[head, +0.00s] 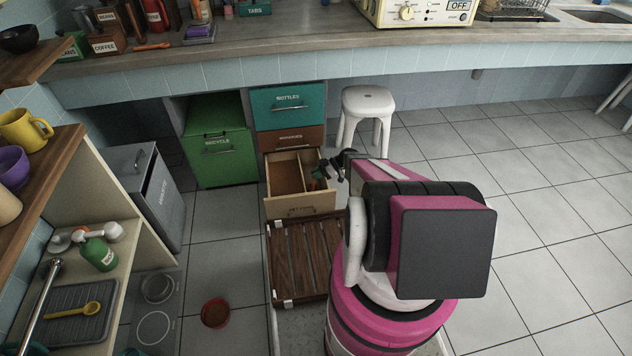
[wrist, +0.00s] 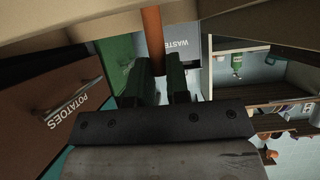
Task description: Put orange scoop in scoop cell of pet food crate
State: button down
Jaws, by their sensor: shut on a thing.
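My gripper (head: 328,172) is over the right side of an open, light wooden, divided drawer box (head: 288,176), which looks like the pet food crate. Its front label is too small to read surely. A divider splits its inside into cells. In the wrist view my gripper (wrist: 158,82) is shut on a slim orange-brown bar (wrist: 153,38), which looks like the handle of the orange scoop. The scoop's other end is hidden. In the head view a small patch of orange and green shows at the fingers, over the right cell. I cannot tell whether the scoop touches the crate.
A brown drawer (head: 291,138) and a teal drawer (head: 288,106) are above the open one. A green recycle bin (head: 218,158) stands left, a white stool (head: 368,103) behind. A slatted wooden rack (head: 303,262) is in front. A red bowl (head: 215,312) is on the floor.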

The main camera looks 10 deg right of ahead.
send_over(316, 189)
notch_tip(316, 189, down, 4)
jog(key=shift+s+f, duration=0.1)
jog(key=shift+s, duration=0.05)
jog(key=c, duration=1.1)
grip_release()
jog(key=v, duration=1)
jog(key=s+a+r+m+h, duration=0.2)
jog(key=s+r+m+h, duration=0.2)
jog(key=r, duration=0.6)
jog(key=s+a+r+m+h, duration=0.3)
jog(key=s+r+m+h, duration=0.1)
jog(key=s+r+m, duration=0.4)
jog(key=s+a+r+m+h, duration=0.3)
jog(key=s+r+m, duration=0.3)
jog(key=s+r, duration=0.3)
jog(key=shift+s+a+r+h, duration=0.25)
jog(key=shift+r+h, duration=0.35)
jog(key=shift+r, duration=1.45)
